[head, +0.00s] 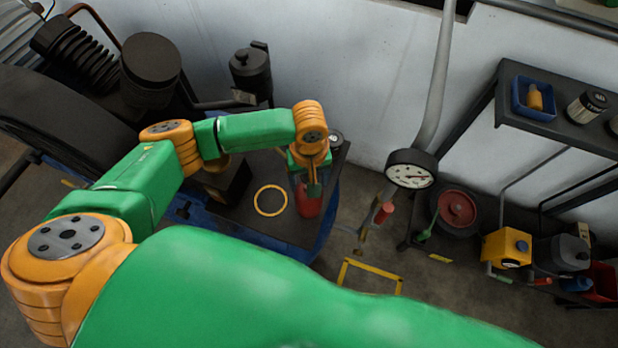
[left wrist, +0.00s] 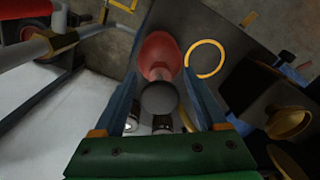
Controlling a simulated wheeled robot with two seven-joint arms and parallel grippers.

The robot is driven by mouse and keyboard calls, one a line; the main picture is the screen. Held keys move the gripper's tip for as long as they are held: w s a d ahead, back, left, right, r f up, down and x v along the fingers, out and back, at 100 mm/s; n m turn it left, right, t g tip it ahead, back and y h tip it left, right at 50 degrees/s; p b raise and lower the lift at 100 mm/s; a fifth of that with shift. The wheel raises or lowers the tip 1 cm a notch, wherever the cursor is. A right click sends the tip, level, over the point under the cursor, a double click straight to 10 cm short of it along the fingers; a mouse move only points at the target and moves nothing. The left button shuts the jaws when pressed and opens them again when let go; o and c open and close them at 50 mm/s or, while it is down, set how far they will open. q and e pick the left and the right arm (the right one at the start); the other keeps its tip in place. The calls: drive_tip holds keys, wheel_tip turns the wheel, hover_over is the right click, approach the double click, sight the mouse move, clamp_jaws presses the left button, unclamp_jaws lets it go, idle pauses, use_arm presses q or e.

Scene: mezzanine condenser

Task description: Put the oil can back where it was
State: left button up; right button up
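The red oil can (head: 308,206) is at the right part of the dark bench top in the head view. In the left wrist view the oil can (left wrist: 158,52) shows a flared red body with a dark rounded top toward the camera. My left gripper (head: 312,186) reaches down over it. A yellow ring (head: 257,201) lies empty on the bench, just left of the can. My right gripper is not in view.
The bench top (head: 240,222) has a dark block (head: 222,180) left of the ring and a small jar (head: 335,138) behind the gripper. A gauge (head: 411,169) on a pipe stands to the right. A yellow floor outline (head: 373,270) lies beyond the bench edge.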

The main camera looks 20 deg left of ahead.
use_arm(q)
wheel_tip(320, 180, up, 12)
drive_tip(key=shift+r+p, duration=0.15)
drive_tip(key=shift+p, duration=0.25)
